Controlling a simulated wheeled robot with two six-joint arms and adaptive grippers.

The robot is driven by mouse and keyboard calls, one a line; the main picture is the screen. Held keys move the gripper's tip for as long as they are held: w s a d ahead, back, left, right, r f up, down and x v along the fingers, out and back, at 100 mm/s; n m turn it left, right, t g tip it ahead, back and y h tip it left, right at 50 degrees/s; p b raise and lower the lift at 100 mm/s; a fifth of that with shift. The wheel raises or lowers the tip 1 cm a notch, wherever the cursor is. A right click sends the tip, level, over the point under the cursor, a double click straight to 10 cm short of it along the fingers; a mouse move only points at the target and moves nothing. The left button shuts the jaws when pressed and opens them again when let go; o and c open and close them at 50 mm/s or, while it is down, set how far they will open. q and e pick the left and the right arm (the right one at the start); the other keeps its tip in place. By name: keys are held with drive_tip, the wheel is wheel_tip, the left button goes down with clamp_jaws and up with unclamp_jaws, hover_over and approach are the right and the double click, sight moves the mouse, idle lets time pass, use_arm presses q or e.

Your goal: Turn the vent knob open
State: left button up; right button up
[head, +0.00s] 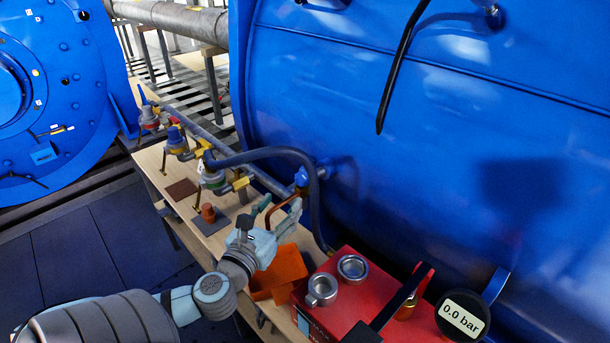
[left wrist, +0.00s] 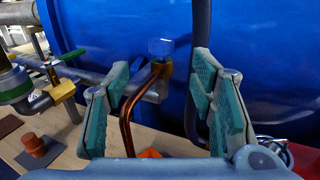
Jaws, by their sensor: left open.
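A blue knob (left wrist: 161,47), which looks like the vent knob, sits on a small fitting in front of the blue tank, with a bent copper tube (left wrist: 130,105) hanging below. In the head view the blue knob (head: 301,178) is just beyond my left gripper (head: 279,208). In the left wrist view my left gripper (left wrist: 160,85) is open, its green-padded fingers spread on either side of the copper tube's line of sight. The knob appears ahead between the fingertips, and nothing is held. I cannot tell whether a fingertip touches the fitting. My right gripper is not in view.
A grey hose (head: 318,205) arches beside the knob and drops to its right. An orange bin (head: 290,263) and a red box (head: 365,275) with metal cups stand nearer. A gauge (head: 462,316) reads 0.0 bar.

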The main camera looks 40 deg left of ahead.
sight(300, 181)
use_arm(q)
drive_tip(key=x, duration=0.4)
drive_tip(key=shift+w+b, duration=0.15)
drive_tip(key=shift+b, duration=0.2)
drive_tip(key=x, duration=0.7)
drive_tip(key=shift+w, duration=0.25)
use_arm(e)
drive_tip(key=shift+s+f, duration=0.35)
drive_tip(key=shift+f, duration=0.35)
use_arm(q)
drive_tip(key=shift+c, duration=0.2)
drive_tip(key=c, duration=1.1)
drive_tip(key=shift+c, duration=0.2)
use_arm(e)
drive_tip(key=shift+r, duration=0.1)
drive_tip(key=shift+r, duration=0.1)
